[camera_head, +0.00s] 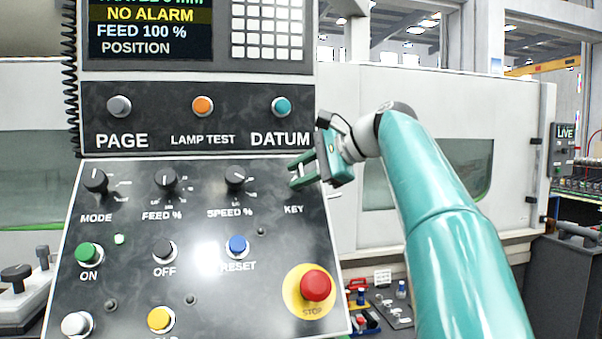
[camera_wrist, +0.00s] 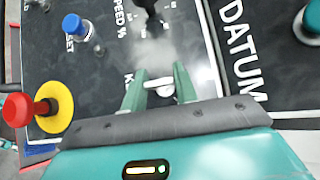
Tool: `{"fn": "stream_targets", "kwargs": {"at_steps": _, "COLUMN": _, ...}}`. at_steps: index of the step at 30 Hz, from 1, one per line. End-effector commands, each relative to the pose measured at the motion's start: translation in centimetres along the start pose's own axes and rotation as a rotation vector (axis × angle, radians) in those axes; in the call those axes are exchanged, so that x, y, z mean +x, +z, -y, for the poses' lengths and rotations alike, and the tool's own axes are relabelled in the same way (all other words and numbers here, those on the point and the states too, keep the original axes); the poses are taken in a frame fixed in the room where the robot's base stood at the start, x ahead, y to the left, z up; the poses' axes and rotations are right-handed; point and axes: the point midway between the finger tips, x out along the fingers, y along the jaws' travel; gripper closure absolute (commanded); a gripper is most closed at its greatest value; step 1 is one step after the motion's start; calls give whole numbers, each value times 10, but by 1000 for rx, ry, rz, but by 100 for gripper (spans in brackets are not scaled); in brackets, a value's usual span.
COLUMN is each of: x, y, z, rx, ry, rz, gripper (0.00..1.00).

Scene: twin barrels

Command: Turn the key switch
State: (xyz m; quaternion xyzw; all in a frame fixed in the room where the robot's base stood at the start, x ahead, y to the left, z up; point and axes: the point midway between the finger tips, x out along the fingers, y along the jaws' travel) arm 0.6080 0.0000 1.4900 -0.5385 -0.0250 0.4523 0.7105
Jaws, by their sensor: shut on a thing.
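The key switch (camera_wrist: 160,86) sits on the black sloped panel above the KEY label. In the wrist view its pale round body and small bar show between my two green fingers. My gripper (camera_wrist: 158,80) is shut on the key switch, one finger on each side of it. In the head view my gripper (camera_head: 297,175) reaches the panel from the right, and its fingers hide most of the key switch there. The turn angle of the key cannot be told.
The SPEED % knob (camera_head: 235,178) is left of my gripper, and the DATUM button (camera_head: 281,106) is above it. The red STOP button (camera_head: 315,286) on its yellow ring is below. The blue RESET button (camera_head: 237,246) is lower left.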

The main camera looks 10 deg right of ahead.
Motion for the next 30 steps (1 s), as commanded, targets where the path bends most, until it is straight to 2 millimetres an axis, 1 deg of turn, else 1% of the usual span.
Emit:
{"fn": "stream_targets", "kwargs": {"at_steps": 15, "x": 0, "y": 0, "z": 0, "rx": -20, "ry": 19, "rz": -1, "gripper": 94}}
{"fn": "stream_targets", "kwargs": {"at_steps": 16, "x": 0, "y": 0, "z": 0, "rx": -20, "ry": 19, "rz": -1, "gripper": 69}}
{"fn": "stream_targets", "kwargs": {"at_steps": 19, "x": 0, "y": 0, "z": 0, "rx": -20, "ry": 18, "rz": 0, "gripper": 49}}
{"fn": "stream_targets", "kwargs": {"at_steps": 27, "x": 0, "y": 0, "z": 0, "rx": -19, "ry": 18, "rz": 0, "gripper": 49}}
{"fn": "stream_targets", "kwargs": {"at_steps": 30, "x": -5, "y": 0, "z": 0, "rx": -19, "ry": 17, "rz": -1, "gripper": 49}}
